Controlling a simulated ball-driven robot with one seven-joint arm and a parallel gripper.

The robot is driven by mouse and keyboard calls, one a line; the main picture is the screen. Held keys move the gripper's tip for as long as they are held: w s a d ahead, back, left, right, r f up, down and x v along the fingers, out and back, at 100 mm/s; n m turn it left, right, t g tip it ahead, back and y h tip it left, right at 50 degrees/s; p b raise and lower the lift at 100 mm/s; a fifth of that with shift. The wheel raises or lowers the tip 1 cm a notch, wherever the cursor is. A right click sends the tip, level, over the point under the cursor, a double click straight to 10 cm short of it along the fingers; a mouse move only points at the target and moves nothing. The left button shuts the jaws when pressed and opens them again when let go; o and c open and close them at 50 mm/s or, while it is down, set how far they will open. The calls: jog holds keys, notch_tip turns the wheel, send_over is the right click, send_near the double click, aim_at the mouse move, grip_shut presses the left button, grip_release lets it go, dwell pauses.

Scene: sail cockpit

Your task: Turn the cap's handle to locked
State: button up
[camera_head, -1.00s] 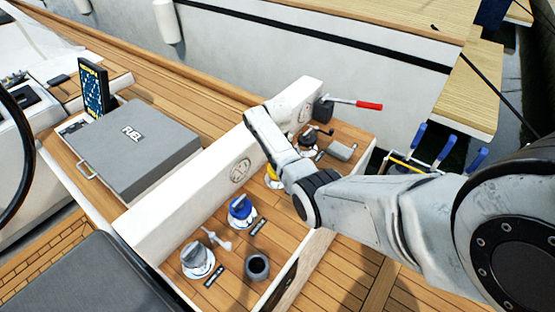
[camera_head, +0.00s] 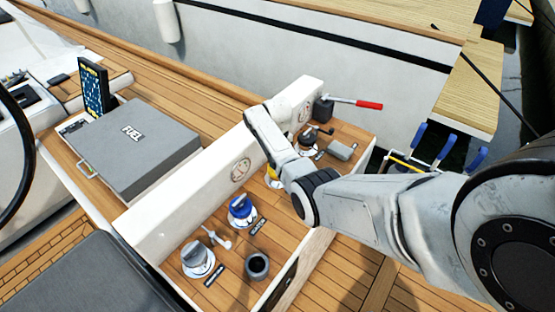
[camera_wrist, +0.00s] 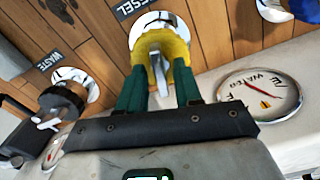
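The yellow cap (camera_wrist: 172,46) sits on a white round deck plate (camera_wrist: 146,24) beside a label that reads partly "ESEL". A grey handle (camera_wrist: 160,76) stands out from the middle of the cap toward my wrist. My gripper (camera_wrist: 160,72) has its two green fingers apart, one on each side of the handle, with gaps between fingers and handle. The fingertips reach the cap's sides; whether they touch it I cannot tell. In the head view a bit of the yellow cap (camera_head: 271,173) shows beside my arm, which hides the fingers. No locked mark is readable.
A black cap (camera_wrist: 62,100) labelled WASTE is at the left in the wrist view. A water gauge (camera_wrist: 262,96) is at the right on a white wall. In the head view, a blue cap (camera_head: 241,208), a grey cap (camera_head: 196,257) and a red-handled lever (camera_head: 355,103) stand nearby.

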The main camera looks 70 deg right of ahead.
jog(key=shift+o, duration=0.2)
notch_tip(320, 180, up, 11)
dwell(0.6)
jog(key=shift+f, duration=0.1)
jog(key=s+a+f+n, duration=0.1)
jog(key=a+f, duration=0.2)
jog(key=a, duration=0.4)
jog(key=s+a+f+n+b, duration=0.1)
jog(key=a+f, duration=0.2)
jog(key=a, duration=0.4)
jog(key=s+a+f, duration=0.1)
jog(key=a+f, duration=0.3)
jog(key=a, duration=0.3)
jog(key=s+a+r+n+t, duration=0.1)
jog(key=s+a+n, duration=0.2)
jog(key=s+a, duration=1.1)
jog(key=shift+s+a+r+b, duration=0.2)
jog(key=shift+s+r+b, duration=0.1)
jog(key=shift+s+b, duration=0.1)
